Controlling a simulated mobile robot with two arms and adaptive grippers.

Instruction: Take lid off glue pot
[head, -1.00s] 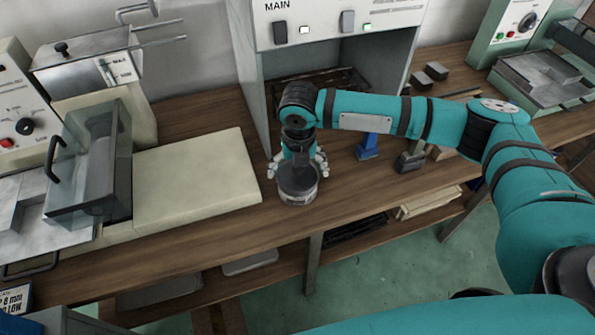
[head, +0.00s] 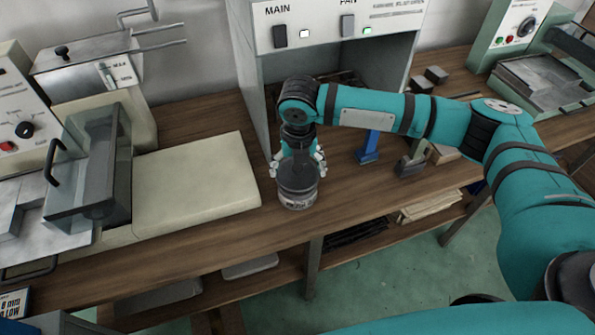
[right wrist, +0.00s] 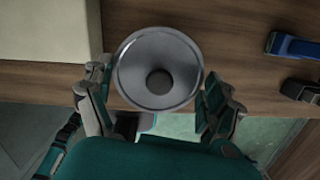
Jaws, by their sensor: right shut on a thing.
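The glue pot (head: 298,203) stands upright near the bench's front edge, with a label band around its lower wall. Its lid (right wrist: 150,63) is a round grey disc with a dark central knob, seen from above in the right wrist view. My right gripper (head: 298,165) comes down over the pot from above. In the right wrist view its fingers (right wrist: 158,95) lie at opposite sides of the lid's rim, shut on it. I cannot tell whether there is a gap between lid and pot. My left gripper is not in view.
A cream machine slab (head: 195,180) lies left of the pot, and a grey cabinet (head: 250,75) stands behind it. A blue tool (head: 368,146) and a dark metal tool (head: 410,160) stand to the right. Bare wooden bench (head: 345,190) lies between.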

